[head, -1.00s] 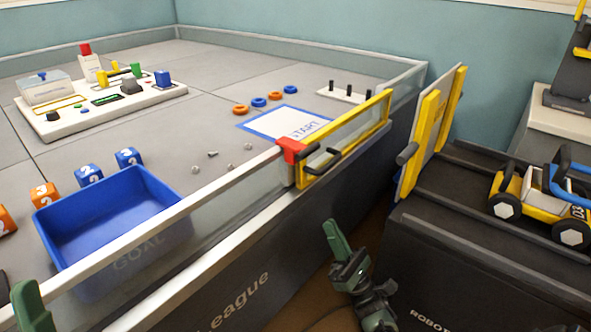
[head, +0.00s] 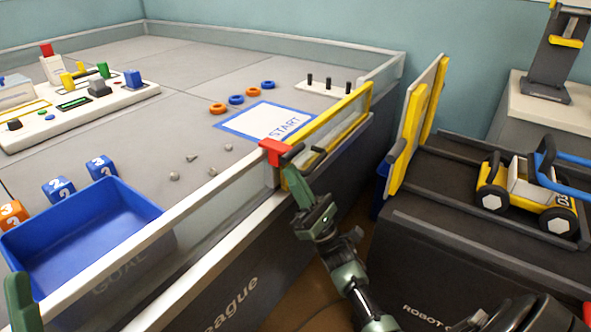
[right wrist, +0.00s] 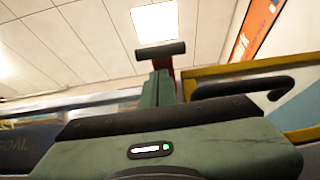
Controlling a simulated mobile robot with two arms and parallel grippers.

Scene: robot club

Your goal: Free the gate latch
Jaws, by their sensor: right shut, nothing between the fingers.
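The yellow-framed clear gate (head: 335,125) stands upright in the arena's front wall. A red latch block (head: 272,151) with a dark bar handle (head: 292,153) sits at the gate's left end. A dark handle (head: 318,158) is on the gate just right of it. My right gripper (head: 296,180) is shut and empty, its fingertips just below the latch handle; I cannot tell whether they touch. In the right wrist view the fingers (right wrist: 160,88) point up toward the dark bar (right wrist: 160,50), with the gate's yellow frame to the right. A green part of my left gripper (head: 20,300) shows at the lower left edge.
A blue bin (head: 150,195) stands inside the wall, with numbered cubes (head: 58,188) behind it. A START mat (head: 268,121) lies behind the gate. A black cart (head: 450,235) with a raised yellow-edged panel (head: 415,125) and a toy vehicle (head: 535,190) stands right.

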